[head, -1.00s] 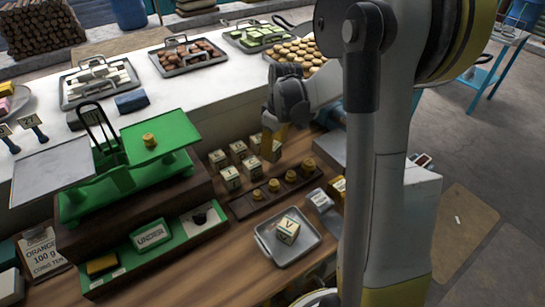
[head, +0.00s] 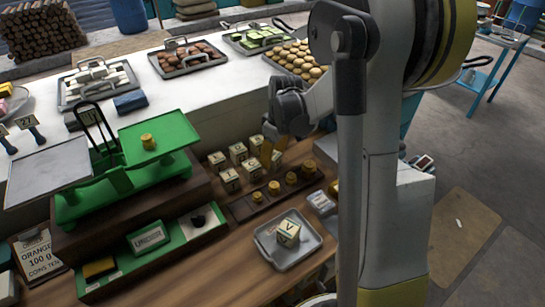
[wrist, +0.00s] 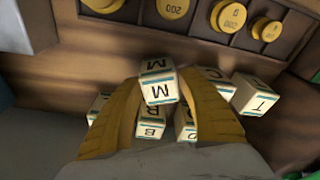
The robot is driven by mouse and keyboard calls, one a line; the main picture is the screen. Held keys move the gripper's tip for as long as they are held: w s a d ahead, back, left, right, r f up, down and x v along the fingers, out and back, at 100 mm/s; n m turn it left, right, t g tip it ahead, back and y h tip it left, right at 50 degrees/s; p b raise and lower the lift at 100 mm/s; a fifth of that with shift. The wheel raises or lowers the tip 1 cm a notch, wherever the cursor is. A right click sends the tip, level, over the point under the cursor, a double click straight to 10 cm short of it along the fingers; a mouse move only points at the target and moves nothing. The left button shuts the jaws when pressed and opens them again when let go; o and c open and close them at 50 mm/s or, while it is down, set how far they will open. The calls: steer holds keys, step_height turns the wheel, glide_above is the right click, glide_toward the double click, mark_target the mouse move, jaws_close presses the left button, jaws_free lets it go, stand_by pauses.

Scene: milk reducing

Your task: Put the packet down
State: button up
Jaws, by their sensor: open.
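My gripper (head: 266,163) is low over the wooden counter, at the right end of a cluster of small lettered packets (head: 229,180). In the wrist view its two yellow fingers (wrist: 158,88) are open, one on each side of a cream packet marked M (wrist: 158,84). I cannot tell whether either finger touches it. Packets marked B (wrist: 150,122), C (wrist: 215,83) and T (wrist: 255,94) stand close by. Another packet, marked V (head: 288,232), stands on a grey metal tray (head: 270,255) at the front.
A strip of brass weights (head: 273,188) lies in front of the packets; they also show in the wrist view (wrist: 228,17). A green balance scale (head: 120,178) with one weight on its right plate stands at left. Food trays (head: 188,57) line the white counter behind.

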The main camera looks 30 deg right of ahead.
mark_target(277, 157)
step_height(277, 157, up, 12)
steer(key=s+p, duration=0.2)
steer(key=p, duration=0.1)
steer(key=s+a+r+m+t, duration=0.2)
steer(key=s+a+r, duration=0.1)
steer(key=s+a, duration=0.4)
steer(key=s+a+r+m+t, duration=0.2)
steer(key=s+a+r+t, duration=0.1)
steer(key=s+a, duration=0.5)
steer(key=shift+s+a+r+m+t+h, duration=0.2)
steer(key=shift+s+a+m+t+h, duration=0.1)
steer(key=shift+s+m+h, duration=0.15)
